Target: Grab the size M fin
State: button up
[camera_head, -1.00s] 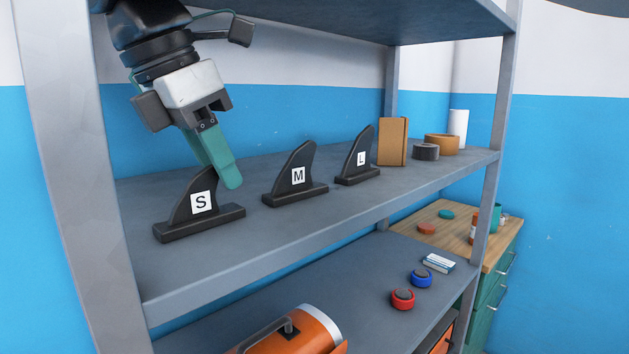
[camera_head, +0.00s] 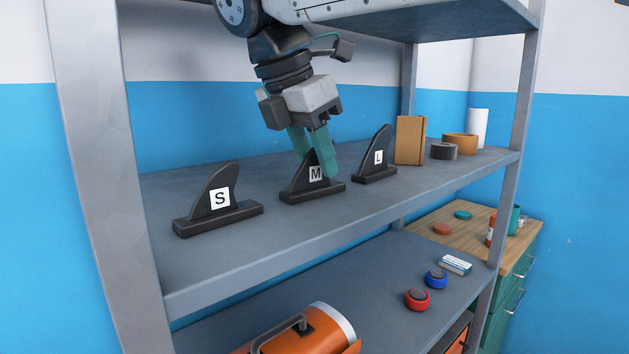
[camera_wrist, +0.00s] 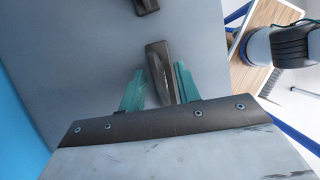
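The black size M fin (camera_head: 300,189) stands upright on its base on the middle shelf, with a white M label. My gripper (camera_head: 317,166) is down at it, with one green finger in front of the fin's upper part and one behind. In the wrist view the fin (camera_wrist: 158,72) lies between the two open fingers (camera_wrist: 158,92), with a gap visible on its left side; contact on the right cannot be told. The S fin (camera_head: 218,206) stands to the left and the L fin (camera_head: 375,160) to the right.
A brown box (camera_head: 410,140), a dark tape roll (camera_head: 443,151), a tan roll (camera_head: 461,142) and a white cylinder (camera_head: 478,127) stand at the shelf's right end. An upper shelf (camera_head: 430,22) hangs above. Grey posts (camera_head: 112,180) bound the sides.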

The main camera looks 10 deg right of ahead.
jog(key=shift+c, duration=0.3)
grip_shut()
jog(key=shift+r, duration=0.1)
